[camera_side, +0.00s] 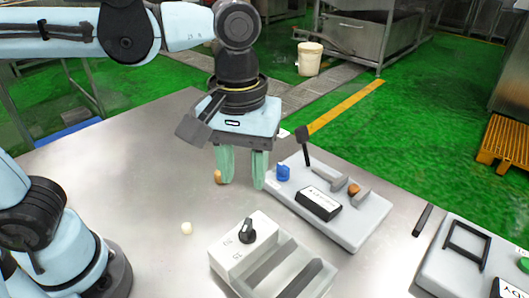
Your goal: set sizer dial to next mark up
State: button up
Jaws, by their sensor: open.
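The dial (247,234) is a black knob on top of a pale grey box (221,258) with raised rails, at the lower middle. Small dark marks are printed on the box to the left of the knob; they are too small to read surely. The knob's narrow grip seems to point away from the camera, but I cannot tell which mark it is set to. My gripper (243,178) hangs above the table behind the dial, with its two green fingers pointing down. The fingers are apart with nothing between them, and clear of the dial.
A pale board (350,232) with an upright black lever (302,140), a blue part and a black label stands right of my gripper. Another panel (447,275) with a black frame handle is at right.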

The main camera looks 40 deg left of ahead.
aim_at(247, 224)
jog(key=shift+f, duration=6)
grip_shut()
